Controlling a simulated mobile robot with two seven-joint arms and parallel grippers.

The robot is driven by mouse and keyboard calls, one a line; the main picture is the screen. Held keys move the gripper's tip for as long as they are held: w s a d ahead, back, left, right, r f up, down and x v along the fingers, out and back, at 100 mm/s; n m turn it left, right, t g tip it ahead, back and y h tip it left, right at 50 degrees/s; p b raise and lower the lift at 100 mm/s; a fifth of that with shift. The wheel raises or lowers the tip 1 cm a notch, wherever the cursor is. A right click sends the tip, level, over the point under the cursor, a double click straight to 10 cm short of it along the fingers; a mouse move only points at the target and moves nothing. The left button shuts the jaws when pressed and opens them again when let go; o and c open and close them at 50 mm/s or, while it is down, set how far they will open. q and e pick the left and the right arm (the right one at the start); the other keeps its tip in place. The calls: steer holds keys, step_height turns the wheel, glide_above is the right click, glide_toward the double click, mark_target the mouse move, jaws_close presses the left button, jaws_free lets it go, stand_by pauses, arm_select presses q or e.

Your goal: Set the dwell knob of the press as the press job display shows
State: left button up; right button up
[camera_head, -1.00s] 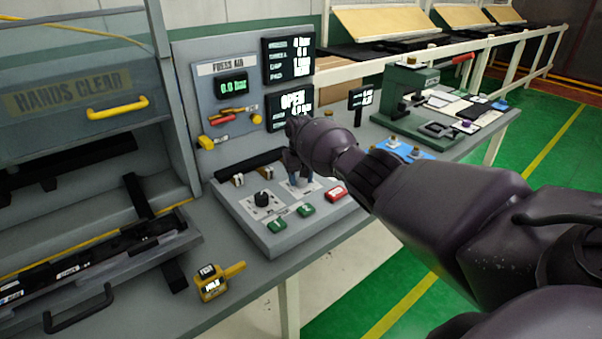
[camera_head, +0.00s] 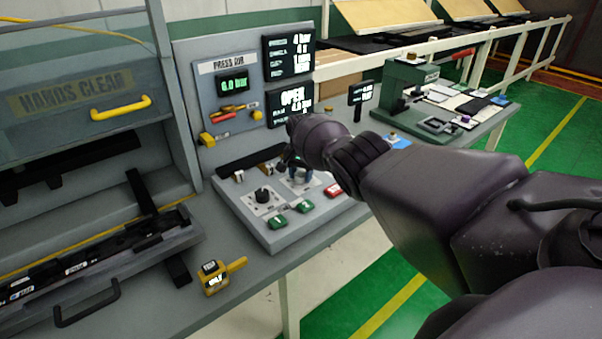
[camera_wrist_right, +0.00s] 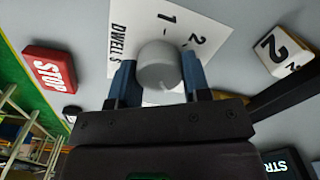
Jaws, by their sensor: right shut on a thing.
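The dwell knob (camera_wrist_right: 160,66) is a round grey knob on a white plate marked "DWELL S" with 1 and 2 (camera_wrist_right: 185,25). In the right wrist view the blue fingers of my right gripper (camera_wrist_right: 158,82) are shut on it, one on each side. In the head view my right gripper (camera_head: 299,170) reaches down over the press panel (camera_head: 275,238) and mostly hides the knob. The press job display (camera_head: 288,52) is the upper black screen with white text; its first line reads "4 bar", and the lower lines are too small to read surely. My left gripper is not in view.
A black knob (camera_head: 263,195) on its own plate, two green buttons (camera_head: 278,222) and a red STOP button (camera_head: 332,191) sit close by. A lower screen reading "OPEN" (camera_head: 291,103) hangs behind.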

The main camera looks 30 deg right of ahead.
mark_target(301, 173)
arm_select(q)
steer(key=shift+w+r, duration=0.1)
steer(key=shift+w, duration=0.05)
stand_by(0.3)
arm_select(e)
steer(key=o, duration=0.9)
steer(key=shift+r, duration=0.15)
steer(key=shift+r+p, duration=0.25)
steer(key=shift+p, duration=0.05)
step_height(301, 173, up, 3)
steer(key=shift+f+p, duration=0.1)
steer(key=shift+p, duration=0.85)
step_height(301, 173, up, 6)
steer(key=shift+f, duration=0.15)
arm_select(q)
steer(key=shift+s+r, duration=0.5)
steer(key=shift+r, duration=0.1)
arm_select(e)
steer(key=shift+r, duration=0.8)
